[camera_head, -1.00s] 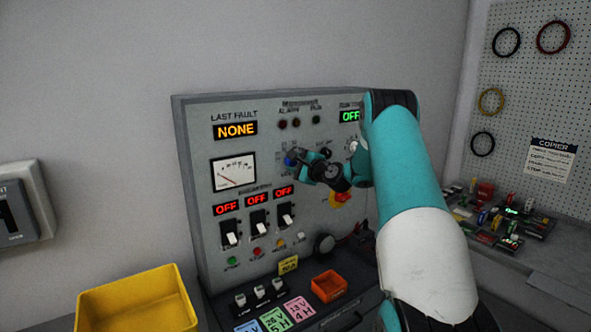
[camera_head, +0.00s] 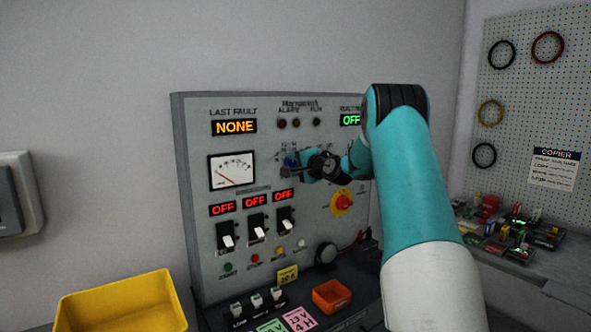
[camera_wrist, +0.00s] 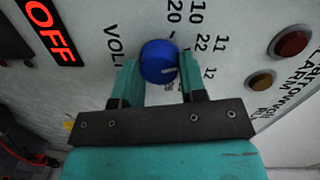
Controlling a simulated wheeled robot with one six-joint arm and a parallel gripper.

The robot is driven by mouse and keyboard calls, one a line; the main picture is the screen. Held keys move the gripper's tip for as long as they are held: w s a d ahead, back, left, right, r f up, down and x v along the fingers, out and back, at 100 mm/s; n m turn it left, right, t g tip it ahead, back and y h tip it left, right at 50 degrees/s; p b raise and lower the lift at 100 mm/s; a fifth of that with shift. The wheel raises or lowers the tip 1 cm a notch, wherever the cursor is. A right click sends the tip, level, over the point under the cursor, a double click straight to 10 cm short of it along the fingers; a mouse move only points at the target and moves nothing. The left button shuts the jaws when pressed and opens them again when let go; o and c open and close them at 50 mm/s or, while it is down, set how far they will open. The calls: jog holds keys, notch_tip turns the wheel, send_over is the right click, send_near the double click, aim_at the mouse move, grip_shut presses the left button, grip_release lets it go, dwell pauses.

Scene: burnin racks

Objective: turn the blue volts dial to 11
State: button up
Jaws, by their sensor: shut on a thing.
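The blue volts dial (camera_wrist: 158,58) sits on the grey panel, between the two teal fingers of my gripper (camera_wrist: 160,66) in the wrist view. My gripper is shut on the dial, one finger on each side. A white pointer line on the dial points right and slightly down in the wrist view. Printed numbers 20, 10, 22, 11 and 12 show around it, and some marks below are partly hidden by the fingers. I cannot tell exactly which number the pointer meets. In the head view the dial (camera_head: 289,161) shows only small beside my gripper (camera_head: 295,167).
The panel (camera_head: 190,190) also has a meter (camera_head: 232,171), several switches, a red-and-yellow knob (camera_head: 342,201) and lit displays. An orange bin (camera_head: 331,296) stands below it. A yellow bin (camera_head: 120,304) is at lower left. A red lamp (camera_wrist: 291,43) is near the dial.

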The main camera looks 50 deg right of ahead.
jog(key=shift+f, duration=0.1)
dwell(0.3)
jog(key=o, duration=0.9)
jog(key=s+a+b, duration=0.1)
jog(key=s+b, duration=0.1)
jog(key=s, duration=0.3)
jog(key=s+a+r+b, duration=0.1)
jog(key=s+b, duration=0.1)
jog(key=s, duration=0.4)
jog(key=s+b, duration=0.2)
jog(key=s, duration=0.4)
jog(key=shift+s+a+r+b, duration=0.1)
jog(key=shift+a+r+b, duration=0.1)
jog(key=shift+a+b, duration=0.2)
